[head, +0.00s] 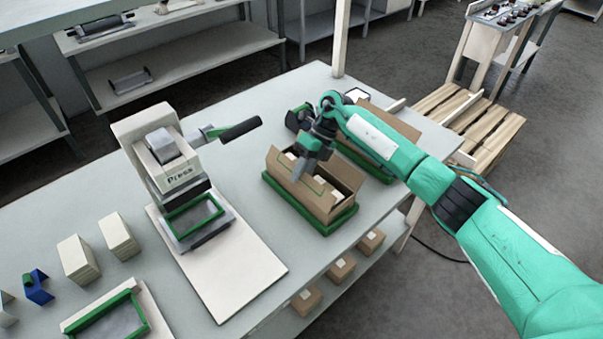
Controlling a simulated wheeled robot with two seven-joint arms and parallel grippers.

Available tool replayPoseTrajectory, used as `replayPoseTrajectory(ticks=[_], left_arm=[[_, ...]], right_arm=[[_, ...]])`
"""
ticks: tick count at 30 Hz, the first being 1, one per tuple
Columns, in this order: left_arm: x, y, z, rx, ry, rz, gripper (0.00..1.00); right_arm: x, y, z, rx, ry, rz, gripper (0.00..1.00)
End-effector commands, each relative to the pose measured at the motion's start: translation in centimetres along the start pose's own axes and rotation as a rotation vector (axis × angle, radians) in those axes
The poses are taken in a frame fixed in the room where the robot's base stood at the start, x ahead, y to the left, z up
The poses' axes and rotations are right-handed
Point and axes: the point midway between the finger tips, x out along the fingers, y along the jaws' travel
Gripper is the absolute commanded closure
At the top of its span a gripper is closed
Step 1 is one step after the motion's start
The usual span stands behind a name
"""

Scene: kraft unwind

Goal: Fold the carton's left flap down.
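The open brown carton (328,203) sits in a green-rimmed tray (309,221) near the right edge of the bench. Pale items show inside it. A brown panel stands up at its left end; whether this is the left flap is hard to tell. My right arm reaches in from the right, and my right gripper (299,172) points down over the carton's left part, its tips at or just above the opening. The gap between its fingers is too small to read, and contact with a flap cannot be made out. My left gripper is out of view.
A second carton (392,122) in a green tray stands behind, partly hidden by my arm. A press (170,165) with a black-handled lever (240,129) stands left on a white board (232,285). Small boxes (342,269) sit on the shelf below.

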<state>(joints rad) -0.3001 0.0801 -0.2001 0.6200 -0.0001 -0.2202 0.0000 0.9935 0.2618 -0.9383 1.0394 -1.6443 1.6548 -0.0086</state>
Motion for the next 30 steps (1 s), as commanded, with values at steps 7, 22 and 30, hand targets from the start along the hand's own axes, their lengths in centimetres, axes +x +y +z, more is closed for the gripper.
replayPoseTrajectory(ticks=[7, 22, 30], left_arm=[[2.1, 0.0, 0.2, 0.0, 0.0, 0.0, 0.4], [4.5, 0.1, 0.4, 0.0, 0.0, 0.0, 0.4], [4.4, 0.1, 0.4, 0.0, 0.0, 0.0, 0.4]], right_arm=[[-4.4, -0.3, 0.1, 0.0, -0.004, -0.004, 0.75], [-12.9, -0.1, 0.0, 0.0, 0.0, -0.001, 0.75], [-13.3, 0.0, 0.0, 0.0, 0.0, 0.0, 0.75]])
